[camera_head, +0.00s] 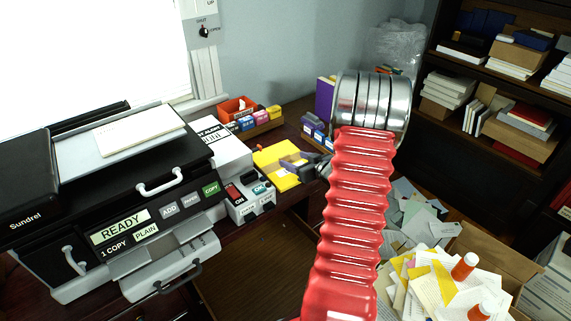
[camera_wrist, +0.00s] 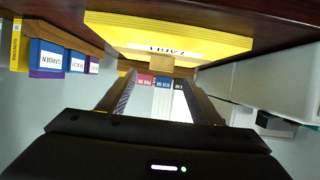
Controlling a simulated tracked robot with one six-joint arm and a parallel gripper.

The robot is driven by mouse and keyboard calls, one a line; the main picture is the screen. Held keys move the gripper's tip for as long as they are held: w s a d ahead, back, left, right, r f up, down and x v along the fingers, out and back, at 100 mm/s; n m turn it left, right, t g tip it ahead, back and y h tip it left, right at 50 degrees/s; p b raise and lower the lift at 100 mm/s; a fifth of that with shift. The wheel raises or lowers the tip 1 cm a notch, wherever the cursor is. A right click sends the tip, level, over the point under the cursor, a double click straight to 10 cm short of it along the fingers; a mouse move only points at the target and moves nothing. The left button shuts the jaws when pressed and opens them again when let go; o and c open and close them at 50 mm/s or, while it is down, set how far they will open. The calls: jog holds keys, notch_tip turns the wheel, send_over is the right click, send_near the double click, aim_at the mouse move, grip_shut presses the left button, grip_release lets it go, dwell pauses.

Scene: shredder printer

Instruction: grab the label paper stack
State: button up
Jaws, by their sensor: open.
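The label paper stack is a flat yellow pack (camera_head: 276,172) lying on the desk, right of the printer in the head view. The wrist view is upside down and shows the yellow pack (camera_wrist: 165,38) at the top, with dark lettering on its pale edge. My gripper (camera_head: 292,164) is at the right side of the pack in the head view, behind my red arm sleeve. In the wrist view my gripper (camera_wrist: 157,80) is open, with nothing between its two fingers. I cannot tell whether a finger touches the pack.
The printer (camera_head: 112,190) and a small switch box (camera_head: 249,203) stand left of the pack. A tray of coloured cartridges (camera_head: 253,122) is behind it. Blue and purple boxes (camera_wrist: 48,57) are close by. A paper-filled box (camera_head: 500,262) and a bookshelf (camera_head: 480,70) are at right.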

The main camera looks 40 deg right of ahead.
aim_at(285, 157)
jog(key=x, duration=0.5)
jog(key=shift+s+a, duration=0.1)
jog(key=shift+a, duration=0.05)
jog(key=shift+c, duration=0.2)
jog(key=c, duration=1.1)
notch_tip(285, 157, up, 18)
jog(key=shift+f, duration=0.1)
dwell(0.4)
dwell(0.5)
